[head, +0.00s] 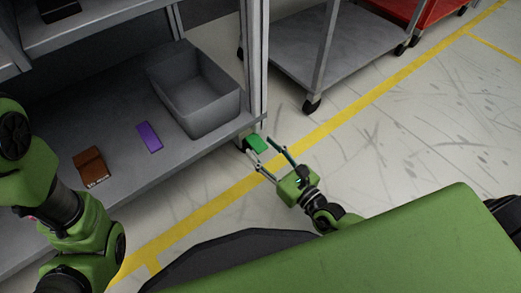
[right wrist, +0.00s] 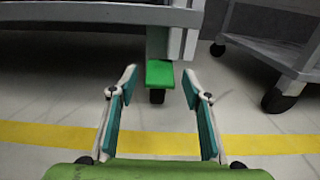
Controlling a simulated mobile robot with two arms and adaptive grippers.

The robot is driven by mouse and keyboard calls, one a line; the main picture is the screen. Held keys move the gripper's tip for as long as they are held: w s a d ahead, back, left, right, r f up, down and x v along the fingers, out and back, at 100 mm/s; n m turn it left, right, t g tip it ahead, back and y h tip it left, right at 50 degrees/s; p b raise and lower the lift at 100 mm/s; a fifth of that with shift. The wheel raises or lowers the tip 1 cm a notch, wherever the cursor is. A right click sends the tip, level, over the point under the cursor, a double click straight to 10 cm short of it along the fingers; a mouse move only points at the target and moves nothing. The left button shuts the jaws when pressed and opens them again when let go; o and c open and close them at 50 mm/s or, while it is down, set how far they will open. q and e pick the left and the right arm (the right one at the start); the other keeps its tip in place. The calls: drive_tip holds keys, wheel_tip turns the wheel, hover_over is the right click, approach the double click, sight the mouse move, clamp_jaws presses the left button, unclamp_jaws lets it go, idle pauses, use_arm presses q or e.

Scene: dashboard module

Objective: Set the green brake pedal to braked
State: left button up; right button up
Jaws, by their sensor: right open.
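The green brake pedal (head: 257,144) sits low at the front corner of the grey shelf unit, above a caster. In the right wrist view the pedal (right wrist: 160,73) lies centred beyond the fingertips, with a dark wheel below it. My right gripper (head: 269,152) is open and empty, its fingertips close to the pedal. In the right wrist view the right gripper (right wrist: 160,80) has its fingers spread wide, one to each side of the pedal; I cannot tell whether they touch it. My left arm shows at the left edge, but its gripper is out of view.
The grey shelf (head: 120,188) holds a grey bin (head: 205,105), a purple block (head: 149,137) and a brown box (head: 91,166). A grey cart (head: 300,45) with casters stands behind. A red cart (head: 432,12) is at the back right. The floor to the right is clear.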

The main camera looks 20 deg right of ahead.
drive_tip(key=shift+x, duration=0.8)
drive_tip(key=c, duration=1.1)
drive_tip(key=shift+f+t, duration=0.2)
drive_tip(key=shift+t, duration=0.1)
drive_tip(key=o, duration=1.1)
